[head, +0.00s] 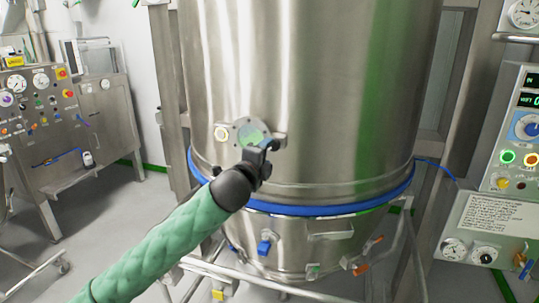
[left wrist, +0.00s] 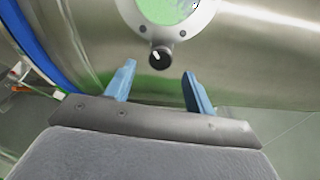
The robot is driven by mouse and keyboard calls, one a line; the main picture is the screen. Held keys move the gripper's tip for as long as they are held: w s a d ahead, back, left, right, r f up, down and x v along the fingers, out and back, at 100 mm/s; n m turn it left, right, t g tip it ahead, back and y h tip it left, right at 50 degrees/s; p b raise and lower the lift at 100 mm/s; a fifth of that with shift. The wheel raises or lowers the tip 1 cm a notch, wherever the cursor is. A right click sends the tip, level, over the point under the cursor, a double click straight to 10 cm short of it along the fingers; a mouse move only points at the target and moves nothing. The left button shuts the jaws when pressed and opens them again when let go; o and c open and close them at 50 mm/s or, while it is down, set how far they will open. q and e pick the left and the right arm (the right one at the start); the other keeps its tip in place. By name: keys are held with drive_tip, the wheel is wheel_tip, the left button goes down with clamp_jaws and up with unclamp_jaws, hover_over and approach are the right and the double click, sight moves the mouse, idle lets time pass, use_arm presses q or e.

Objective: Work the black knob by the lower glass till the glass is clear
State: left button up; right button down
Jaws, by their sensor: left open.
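The lower glass is a round sight window (head: 250,131) in a bolted metal flange on the steel vessel. It shows pale green, and part of it appears at the top edge of the left wrist view (left wrist: 172,8). The black knob (left wrist: 160,58) sits at the flange's rim, with a small white mark on it. In the head view the knob (head: 280,142) is at the right of the glass. My left gripper (head: 262,152) is in front of the flange. Its blue fingers (left wrist: 158,84) are open and empty, on either side of the knob's line and short of it. My right gripper is out of view.
A blue band (head: 310,210) rings the steel vessel (head: 310,80) below the glass. A blue-handled fitting (head: 264,246) is lower down. A control panel (head: 515,150) stands at the right, and a bench with gauges (head: 45,100) at the left.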

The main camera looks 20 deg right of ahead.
use_arm(q)
drive_tip(key=shift+v, duration=1.3)
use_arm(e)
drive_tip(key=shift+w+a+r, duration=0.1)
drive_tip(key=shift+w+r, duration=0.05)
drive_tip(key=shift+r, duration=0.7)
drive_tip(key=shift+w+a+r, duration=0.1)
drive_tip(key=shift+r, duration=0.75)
